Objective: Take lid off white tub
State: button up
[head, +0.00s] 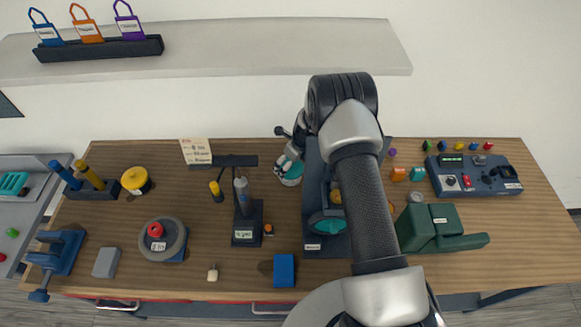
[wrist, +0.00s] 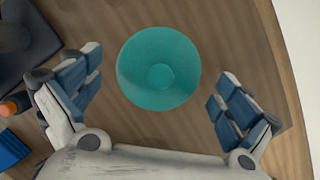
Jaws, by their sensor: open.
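The white tub (head: 291,182) stands on the workbench left of my arm in the head view, partly hidden by my gripper. Its round teal lid (wrist: 158,70) shows from above in the wrist view, with a small raised knob at its centre. The lid is on the tub; the tub's walls are hidden beneath it in the wrist view. My gripper (head: 288,160) is open and above the tub. In the wrist view its fingers lie to the left and right of the lid, apart from it, with nothing held.
A dark blue machine with a teal wheel (head: 328,224) stands right of the tub, close by. A black stand (head: 246,222) is to its left. A blue block (head: 284,270) lies near the front edge. Bare wood (head: 215,262) shows front left of the tub.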

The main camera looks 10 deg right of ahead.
jog(key=shift+s, duration=0.1)
jog(key=c, duration=1.1)
jog(key=shift+s, duration=0.15)
jog(key=c, duration=0.5)
